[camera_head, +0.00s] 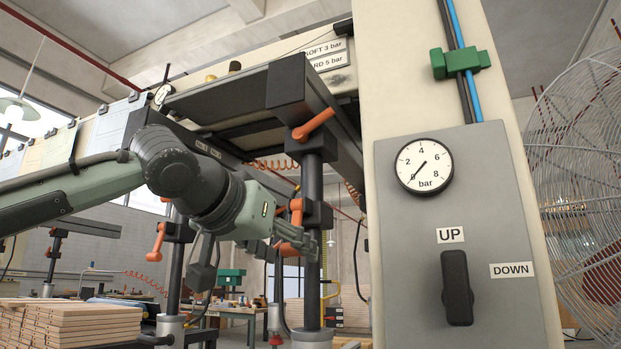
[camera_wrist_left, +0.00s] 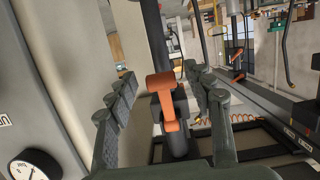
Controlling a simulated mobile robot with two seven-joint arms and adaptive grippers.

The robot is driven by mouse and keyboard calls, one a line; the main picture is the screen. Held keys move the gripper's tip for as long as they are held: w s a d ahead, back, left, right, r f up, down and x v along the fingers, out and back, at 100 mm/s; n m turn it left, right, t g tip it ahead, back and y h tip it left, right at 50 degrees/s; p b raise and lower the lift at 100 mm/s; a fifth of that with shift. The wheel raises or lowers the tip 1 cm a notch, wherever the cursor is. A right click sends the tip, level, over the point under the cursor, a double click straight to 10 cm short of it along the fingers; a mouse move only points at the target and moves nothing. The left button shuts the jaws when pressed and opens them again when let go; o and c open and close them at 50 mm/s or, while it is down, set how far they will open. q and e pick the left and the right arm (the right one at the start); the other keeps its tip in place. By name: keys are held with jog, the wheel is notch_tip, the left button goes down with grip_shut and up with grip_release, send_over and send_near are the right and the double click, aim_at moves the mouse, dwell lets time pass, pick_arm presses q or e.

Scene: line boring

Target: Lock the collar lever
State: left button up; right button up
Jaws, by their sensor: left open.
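An orange collar lever (camera_head: 296,207) sits on a black collar (camera_head: 319,214) around a dark vertical post. My left gripper (camera_head: 308,243) is open at this collar, its fingers partly covering the lever. In the left wrist view the orange lever (camera_wrist_left: 168,108) lies between the two spread fingers of the left gripper (camera_wrist_left: 159,76), with the dark collar behind it. Whether a finger touches the lever I cannot tell. My right gripper is not in view.
Another orange lever (camera_head: 314,124) is at the post's top, and one (camera_head: 157,242) is on a post to the left. A grey panel (camera_head: 470,190) with a bar gauge (camera_head: 424,166) and black UP/DOWN handle (camera_head: 457,288) stands right. Stacked boards (camera_head: 75,325) lie lower left.

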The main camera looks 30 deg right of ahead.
pick_arm(q)
jog(key=shift+v, duration=1.95)
jog(key=shift+r, duration=0.1)
jog(key=v, duration=0.4)
